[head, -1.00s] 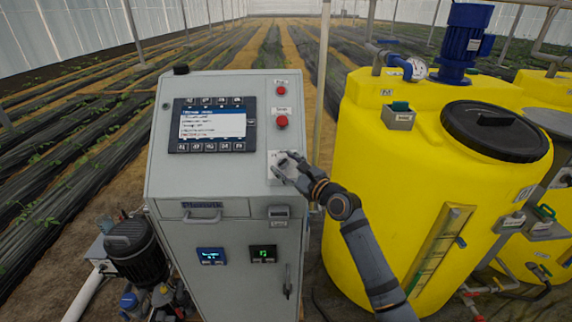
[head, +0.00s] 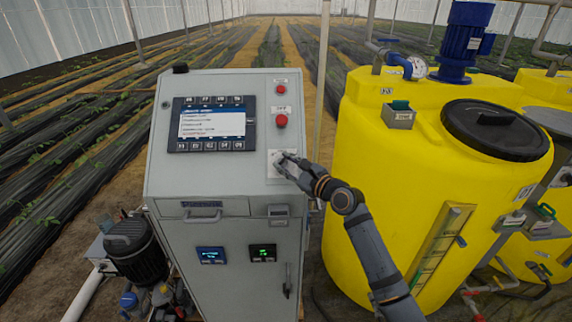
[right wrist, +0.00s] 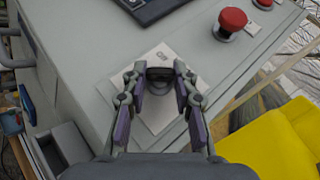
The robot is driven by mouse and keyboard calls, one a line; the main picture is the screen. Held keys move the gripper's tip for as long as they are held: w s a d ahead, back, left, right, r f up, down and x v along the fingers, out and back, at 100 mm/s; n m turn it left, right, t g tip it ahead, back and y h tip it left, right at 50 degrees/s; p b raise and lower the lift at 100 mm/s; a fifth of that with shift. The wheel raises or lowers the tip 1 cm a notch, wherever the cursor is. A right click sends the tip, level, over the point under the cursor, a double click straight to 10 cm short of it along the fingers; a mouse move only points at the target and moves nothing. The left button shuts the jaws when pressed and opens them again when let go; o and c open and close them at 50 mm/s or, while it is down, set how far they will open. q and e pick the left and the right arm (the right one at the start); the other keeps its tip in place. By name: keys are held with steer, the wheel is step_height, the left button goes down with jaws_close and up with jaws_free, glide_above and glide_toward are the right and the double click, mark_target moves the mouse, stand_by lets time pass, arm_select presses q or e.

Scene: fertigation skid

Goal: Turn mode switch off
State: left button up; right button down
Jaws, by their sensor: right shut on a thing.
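The mode switch (right wrist: 160,76) is a dark knob on a pale square plate (right wrist: 150,115) on the sloped face of the grey control cabinet (head: 225,90). In the head view the same plate (head: 273,170) shows below the red buttons, with the knob mostly hidden by my gripper. My right gripper (head: 281,160) is at the plate. In the right wrist view its two fingers (right wrist: 158,78) stand on either side of the knob and are shut on it. Which way the knob points is hard to tell. My left gripper is not in view.
A red mushroom button (head: 281,121) and a smaller red button (head: 281,90) sit above the switch. A screen panel (head: 211,125) lies to the left. A yellow tank (head: 400,170) stands close on the right, beside my right arm.

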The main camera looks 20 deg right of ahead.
steer(key=n+g+y, duration=0.1)
steer(key=n+g, duration=0.1)
steer(key=shift+w+d+r+n+y, duration=0.1)
steer(key=shift+d+r+n+y, duration=0.05)
steer(key=shift+n+y, duration=0.2)
steer(key=shift+r+n+g+y+p, duration=0.2)
steer(key=shift+n+g+y+p, duration=0.3)
steer(key=shift+n+g, duration=0.4)
steer(key=n+g+p, duration=0.3)
steer(key=shift+w+d+r+n+y, duration=0.1)
steer(key=shift+w+r+n+y, duration=0.1)
steer(key=shift+r+n+y, duration=0.15)
steer(key=n+g+p, duration=0.3)
steer(key=shift+w+g, duration=0.15)
steer(key=shift+g, duration=0.25)
steer(key=shift+w+n+g+h+p, duration=0.1)
steer(key=shift+n+g+h+p, duration=0.35)
steer(key=shift+n+g, duration=0.6)
steer(key=shift+w+n+g+h, duration=0.1)
steer(key=shift+n+g+h, duration=0.85)
steer(key=shift+n+g, duration=0.35)
steer(key=shift+f, duration=0.1)
